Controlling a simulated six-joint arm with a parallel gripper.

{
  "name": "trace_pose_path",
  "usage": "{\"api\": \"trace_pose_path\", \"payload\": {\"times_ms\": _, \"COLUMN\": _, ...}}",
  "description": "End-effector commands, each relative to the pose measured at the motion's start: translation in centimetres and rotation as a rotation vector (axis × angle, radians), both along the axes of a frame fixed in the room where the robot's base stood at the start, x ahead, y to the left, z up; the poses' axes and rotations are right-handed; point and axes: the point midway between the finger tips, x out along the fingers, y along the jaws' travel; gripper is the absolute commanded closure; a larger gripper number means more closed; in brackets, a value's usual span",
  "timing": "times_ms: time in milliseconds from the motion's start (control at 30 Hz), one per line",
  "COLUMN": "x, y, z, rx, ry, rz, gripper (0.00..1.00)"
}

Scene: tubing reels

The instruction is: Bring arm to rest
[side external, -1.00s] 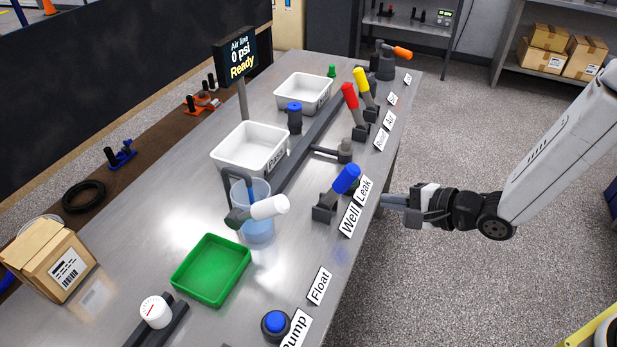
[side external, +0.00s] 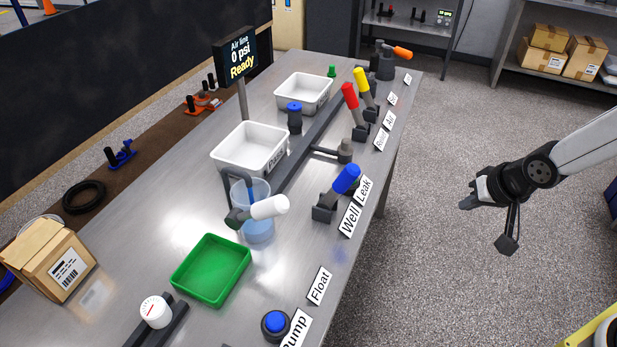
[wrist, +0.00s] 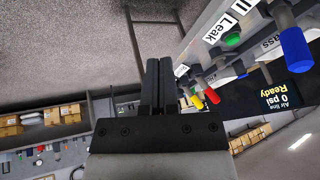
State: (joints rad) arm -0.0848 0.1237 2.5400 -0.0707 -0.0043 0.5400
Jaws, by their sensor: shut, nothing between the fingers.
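My gripper (side external: 466,205) is in the open space to the right of the bench, clear of its edge and touching nothing in the side external view. In the wrist view my gripper's two dark fingers (wrist: 159,62) lie close together with nothing between them. The metal bench (side external: 330,262) carries several levers. The blue-handled lever (side external: 346,180) by the Leak label is the one nearest the gripper.
A white-handled valve (side external: 268,207) stands by a clear water cylinder (side external: 258,232). A green tray (side external: 210,270) and a white bin (side external: 249,147) are on the bench. A display (side external: 237,57) reads 0 psi Ready. The floor (side external: 430,270) beside the bench is clear.

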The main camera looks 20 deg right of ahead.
Motion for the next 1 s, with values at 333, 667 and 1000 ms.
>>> {"api": "trace_pose_path", "payload": {"times_ms": 333, "x": -4.0, "y": -2.5, "z": 0.9, "rx": -0.153, "ry": 0.191, "rz": 0.277, "gripper": 1.00}}
{"api": "trace_pose_path", "payload": {"times_ms": 667, "x": -5.1, "y": -2.9, "z": 1.1, "rx": -0.174, "ry": 0.241, "rz": 0.359, "gripper": 1.00}}
{"api": "trace_pose_path", "payload": {"times_ms": 1000, "x": -5.0, "y": -2.8, "z": 1.1, "rx": -0.175, "ry": 0.239, "rz": 0.358, "gripper": 1.00}}
